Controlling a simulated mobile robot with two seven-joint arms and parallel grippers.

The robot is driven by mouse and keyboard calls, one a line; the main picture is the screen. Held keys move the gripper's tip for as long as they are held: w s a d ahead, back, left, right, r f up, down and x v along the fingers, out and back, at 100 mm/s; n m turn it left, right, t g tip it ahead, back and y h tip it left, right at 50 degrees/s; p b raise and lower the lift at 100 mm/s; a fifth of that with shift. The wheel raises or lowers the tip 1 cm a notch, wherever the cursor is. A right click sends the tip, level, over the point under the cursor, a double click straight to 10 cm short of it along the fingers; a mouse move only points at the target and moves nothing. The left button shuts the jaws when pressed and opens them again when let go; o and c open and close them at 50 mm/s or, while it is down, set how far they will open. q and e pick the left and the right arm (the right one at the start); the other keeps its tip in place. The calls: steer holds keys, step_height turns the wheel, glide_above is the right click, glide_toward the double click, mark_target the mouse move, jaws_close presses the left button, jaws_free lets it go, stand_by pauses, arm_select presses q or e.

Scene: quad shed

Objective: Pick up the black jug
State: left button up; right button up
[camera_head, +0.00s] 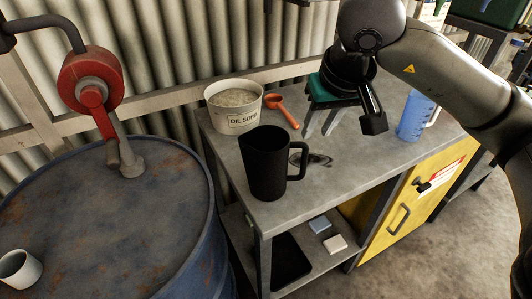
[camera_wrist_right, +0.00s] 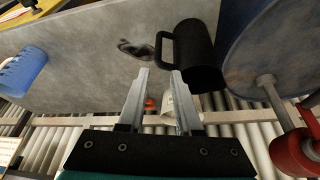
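The black jug (camera_head: 266,165) stands upright on the grey workbench (camera_head: 365,155), near its left front corner, with its handle toward the right. The jug also shows in the right wrist view (camera_wrist_right: 203,58), beyond the fingertips and to the right, its handle near the gap between them. My right gripper (camera_head: 319,132) is above the bench, behind and to the right of the jug, apart from it. Its two fingers are spread with nothing between them, as the right wrist view also shows (camera_wrist_right: 160,72). My left gripper is not in view.
A white tub labelled oil sorb (camera_head: 243,121) and an orange scoop (camera_head: 283,110) sit behind the jug. A blue measuring jug (camera_head: 412,116) stands at the right. A blue drum (camera_head: 115,220) with a red pump (camera_head: 90,78) is at the left. A dark stain marks the bench beside the jug.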

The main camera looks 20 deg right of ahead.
glide_toward(306, 158)
step_height(306, 158, down, 2)
steer(key=x, duration=0.2)
steer(key=b+x, duration=0.1)
steer(key=x, duration=0.1)
steer(key=shift+w+a+f, duration=0.1)
steer(key=shift+w+f, duration=0.05)
steer(key=shift+w, duration=0.35)
steer(key=shift+w+f, duration=0.15)
steer(key=shift+f, duration=0.25)
steer(key=x, duration=0.5)
steer(key=shift+b, duration=0.4)
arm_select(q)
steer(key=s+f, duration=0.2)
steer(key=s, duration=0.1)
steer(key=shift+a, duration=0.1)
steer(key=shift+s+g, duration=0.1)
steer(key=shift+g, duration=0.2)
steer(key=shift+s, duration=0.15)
arm_select(e)
jaws_close()
